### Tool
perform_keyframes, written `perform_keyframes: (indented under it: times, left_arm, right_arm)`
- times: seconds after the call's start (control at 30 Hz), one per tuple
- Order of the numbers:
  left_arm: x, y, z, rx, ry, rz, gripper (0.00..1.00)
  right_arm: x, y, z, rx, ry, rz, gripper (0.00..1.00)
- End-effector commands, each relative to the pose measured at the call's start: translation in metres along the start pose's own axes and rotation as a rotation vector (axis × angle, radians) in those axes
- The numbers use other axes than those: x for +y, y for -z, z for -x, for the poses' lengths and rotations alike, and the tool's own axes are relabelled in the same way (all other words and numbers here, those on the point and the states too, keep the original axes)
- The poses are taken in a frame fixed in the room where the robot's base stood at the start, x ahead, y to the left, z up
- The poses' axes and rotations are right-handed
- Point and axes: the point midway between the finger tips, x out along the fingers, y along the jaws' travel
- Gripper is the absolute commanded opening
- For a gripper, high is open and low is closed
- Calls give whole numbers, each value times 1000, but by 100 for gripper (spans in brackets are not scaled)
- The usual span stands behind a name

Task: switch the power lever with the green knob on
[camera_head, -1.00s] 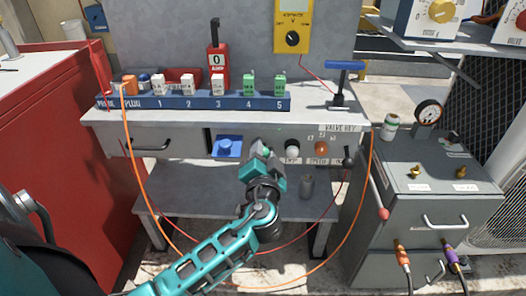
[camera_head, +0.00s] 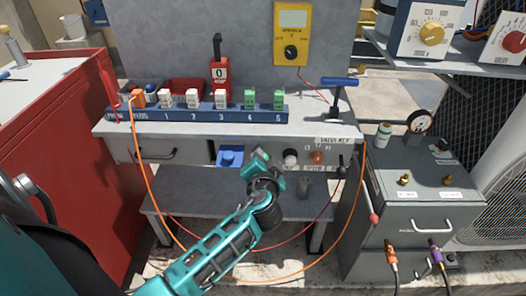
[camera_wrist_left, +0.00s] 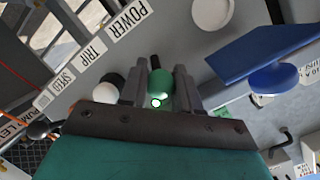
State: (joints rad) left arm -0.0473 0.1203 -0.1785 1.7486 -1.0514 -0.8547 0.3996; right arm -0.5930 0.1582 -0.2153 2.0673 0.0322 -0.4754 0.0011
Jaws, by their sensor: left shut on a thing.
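The green knob (camera_wrist_left: 160,83) of the power lever sits between the two fingers of my left gripper (camera_wrist_left: 158,74) in the left wrist view, and the gripper is shut on it. A POWER label (camera_wrist_left: 127,24) is on the panel near it. In the head view the left gripper (camera_head: 263,160) is at the front panel of the bench, left of the white knob (camera_head: 290,158). The gripper hides most of the lever there, so I cannot tell its exact position. My right gripper is not in view.
Right of the white knob are an orange knob (camera_head: 317,157) and a black-knobbed lever (camera_head: 342,161). A blue part (camera_head: 230,157) projects from the panel on the left. An orange cable (camera_head: 149,190) hangs in front of the bench (camera_head: 120,130). A grey cabinet (camera_head: 400,215) stands right.

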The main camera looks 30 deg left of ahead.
Motion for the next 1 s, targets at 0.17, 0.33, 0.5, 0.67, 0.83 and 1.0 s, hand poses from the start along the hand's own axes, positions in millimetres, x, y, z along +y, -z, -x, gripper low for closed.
perform_keyframes:
  times: [0.17,0.33,0.5,0.67,0.83,1.0]
  left_arm:
    - [-1,2,-1,3,3,3,1]
    - [-2,2,-1,3,4,3,38]
    - [-1,1,-1,2,3,2,54]
    - [-1,1,0,2,2,2,56]
    - [-1,1,-1,2,2,1,56]
    - [-3,2,-3,2,1,1,56]
  right_arm:
    - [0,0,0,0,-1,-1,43]
    - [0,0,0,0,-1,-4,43]
    - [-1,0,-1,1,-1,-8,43]
    - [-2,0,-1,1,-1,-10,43]
    - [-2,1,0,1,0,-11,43]
    - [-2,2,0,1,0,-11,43]
